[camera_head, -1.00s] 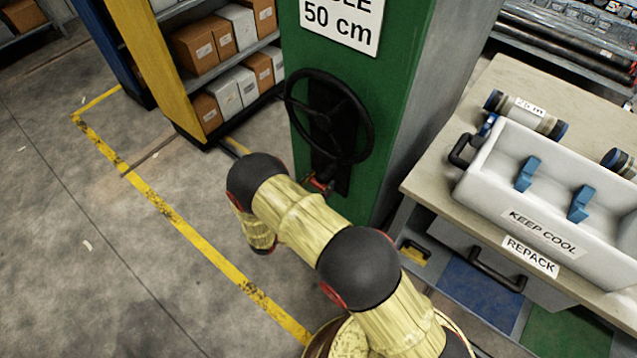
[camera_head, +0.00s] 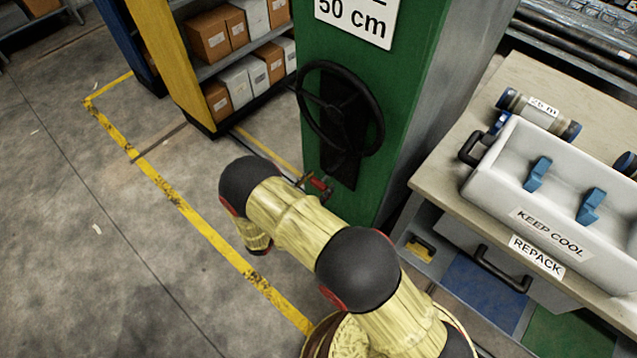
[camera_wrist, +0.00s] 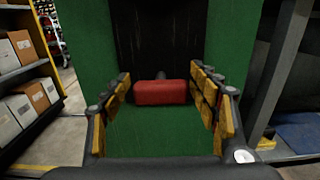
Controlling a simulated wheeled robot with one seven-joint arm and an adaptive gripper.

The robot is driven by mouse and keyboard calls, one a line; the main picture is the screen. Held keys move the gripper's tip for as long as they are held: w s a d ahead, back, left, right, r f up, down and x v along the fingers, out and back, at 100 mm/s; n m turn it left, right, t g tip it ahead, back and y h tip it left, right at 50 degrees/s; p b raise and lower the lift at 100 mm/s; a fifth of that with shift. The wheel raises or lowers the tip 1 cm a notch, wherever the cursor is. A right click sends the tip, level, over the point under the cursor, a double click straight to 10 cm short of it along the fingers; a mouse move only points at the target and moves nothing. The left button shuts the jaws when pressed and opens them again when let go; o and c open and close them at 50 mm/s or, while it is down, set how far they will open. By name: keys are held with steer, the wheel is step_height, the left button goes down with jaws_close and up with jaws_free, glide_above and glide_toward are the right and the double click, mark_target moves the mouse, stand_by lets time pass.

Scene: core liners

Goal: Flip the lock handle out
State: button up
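The lock handle (camera_head: 320,185) is a small red grip low on the green column, below the black handwheel (camera_head: 341,110). In the wrist view the red handle (camera_wrist: 160,92) lies crosswise in front of a dark plate, with a dark stem end showing above it. My gripper (camera_wrist: 164,90) is open, with one yellow-padded finger to each side of the handle in the picture. No contact shows, and I cannot tell how deep the handle sits between the fingers.
The green column (camera_head: 405,110) carries a white sign (camera_head: 357,20). A bench (camera_head: 440,185) with a white cooler box (camera_head: 545,195) stands at the right. A shelf of boxes (camera_head: 228,62) stands behind at the left. The floor at the left is clear.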

steer(key=shift+o, duration=1)
steer(key=shift+d, duration=0.1)
steer(key=v, duration=1.2)
